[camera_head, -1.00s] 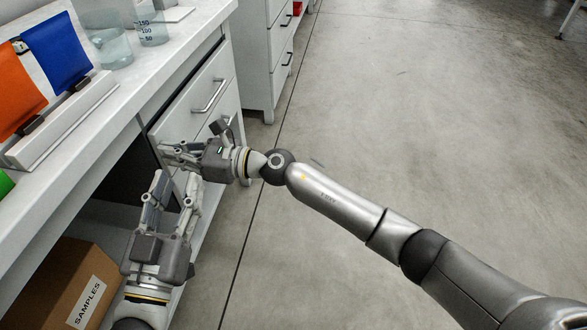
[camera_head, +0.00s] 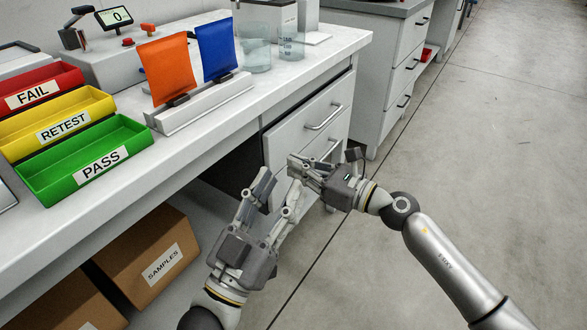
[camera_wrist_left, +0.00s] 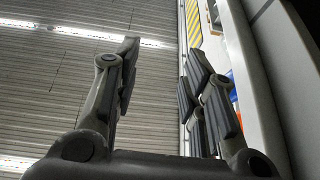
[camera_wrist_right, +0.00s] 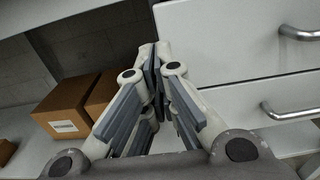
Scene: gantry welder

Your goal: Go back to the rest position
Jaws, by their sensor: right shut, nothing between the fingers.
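My left gripper (camera_head: 276,188) points up in front of the workbench's front edge. Its two fingers stand apart with nothing between them, and the gap also shows in the left wrist view (camera_wrist_left: 160,75). My right gripper (camera_head: 294,165) points left in front of the bench drawers, close to the left fingers in the picture. In the right wrist view its fingertips (camera_wrist_right: 156,65) meet and hold nothing. Whether the two grippers touch cannot be told.
Cardboard boxes (camera_head: 150,235) sit below. A drawer handle (camera_wrist_right: 300,33) is near my right gripper. Floor at right is clear.

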